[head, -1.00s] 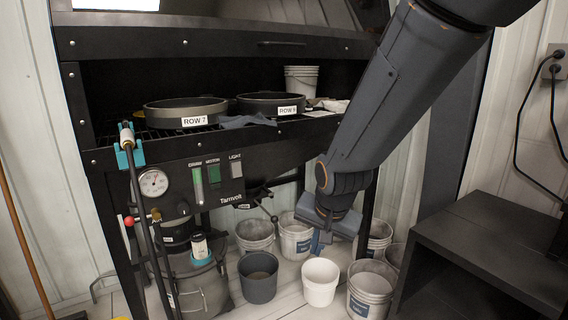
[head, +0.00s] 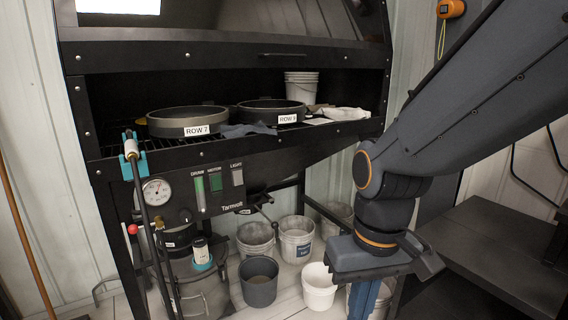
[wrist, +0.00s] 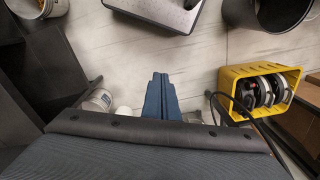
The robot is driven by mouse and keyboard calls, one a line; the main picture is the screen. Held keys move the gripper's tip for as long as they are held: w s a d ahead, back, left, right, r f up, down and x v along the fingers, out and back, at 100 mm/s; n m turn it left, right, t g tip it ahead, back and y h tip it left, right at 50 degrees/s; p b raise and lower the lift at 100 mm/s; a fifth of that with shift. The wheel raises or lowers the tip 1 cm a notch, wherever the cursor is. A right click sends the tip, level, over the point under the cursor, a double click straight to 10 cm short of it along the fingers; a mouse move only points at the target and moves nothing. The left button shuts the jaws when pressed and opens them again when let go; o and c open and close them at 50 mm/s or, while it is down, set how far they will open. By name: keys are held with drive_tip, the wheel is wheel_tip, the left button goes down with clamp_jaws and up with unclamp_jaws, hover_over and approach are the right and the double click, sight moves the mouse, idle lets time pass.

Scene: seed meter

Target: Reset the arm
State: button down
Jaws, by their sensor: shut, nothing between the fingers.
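My gripper (head: 365,300) hangs at the lower right of the head view, in front of the buckets under the black cabinet. Its blue fingers point down and run off the lower edge. In the wrist view the two blue fingers (wrist: 161,98) lie together over the pale floor, shut with nothing between them. My arm comes in from the upper right of the head view.
The black cabinet (head: 230,61) holds two round pans, labelled ROW 7 (head: 187,122) and ROW 8 (head: 271,111). A white bucket (head: 318,286) and a dark bucket (head: 259,281) stand below. A black bench (head: 490,265) is at right. The wrist view shows a yellow crate (wrist: 237,72).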

drive_tip(key=d+r+m+p, duration=0.2)
drive_tip(key=d+r+p, duration=0.5)
drive_tip(key=p, duration=0.5)
drive_tip(key=shift+s+d+h+p, duration=0.15)
drive_tip(key=shift+h+p, duration=0.15)
drive_tip(key=shift+p, duration=0.05)
